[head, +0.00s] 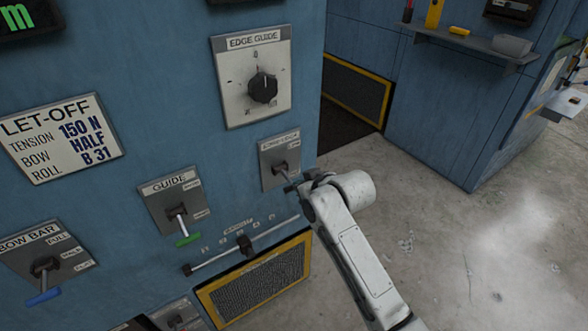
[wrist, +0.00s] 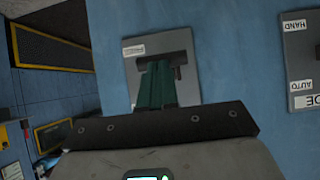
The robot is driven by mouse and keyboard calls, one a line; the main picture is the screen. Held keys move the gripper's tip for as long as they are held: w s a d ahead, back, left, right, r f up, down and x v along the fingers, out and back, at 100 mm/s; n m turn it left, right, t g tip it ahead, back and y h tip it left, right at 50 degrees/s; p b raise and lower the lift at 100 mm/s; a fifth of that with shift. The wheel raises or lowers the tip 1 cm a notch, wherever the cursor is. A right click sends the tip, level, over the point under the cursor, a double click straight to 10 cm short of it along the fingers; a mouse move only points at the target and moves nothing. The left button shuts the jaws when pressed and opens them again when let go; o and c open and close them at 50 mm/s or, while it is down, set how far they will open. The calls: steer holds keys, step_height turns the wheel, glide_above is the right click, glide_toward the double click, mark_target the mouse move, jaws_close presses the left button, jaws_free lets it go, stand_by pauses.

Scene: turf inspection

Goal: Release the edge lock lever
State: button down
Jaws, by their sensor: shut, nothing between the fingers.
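The edge lock plate (head: 268,157) is a small grey plate on the blue machine face, below the edge guide dial, and its lever (head: 281,167) has a dark hub and a stem slanting down and right. My gripper (head: 294,185) is shut and empty at the lever's lower end; I cannot tell whether it touches. In the wrist view the fingers (wrist: 157,68) lie together in front of the edge lock plate (wrist: 131,68). A dark part of the lever shows beside the fingertips; the rest is hidden.
The edge guide dial (head: 263,87) is above. The guide lever (head: 182,238) with a green grip and a slider (head: 244,243) are lower left. The bow bar lever (head: 43,296) has a blue grip. A yellow-framed grille (head: 258,281) is below. Open concrete floor (head: 470,240) lies right.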

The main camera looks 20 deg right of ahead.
steer(key=shift+w+f+t+y+b, duration=0.1)
steer(key=shift+f+t+y+b, duration=0.2)
steer(key=shift+f+t+b, duration=1.35)
steer(key=shift+f+g+b, duration=0.2)
steer(key=shift+g+b, duration=0.15)
steer(key=shift+b, duration=0.1)
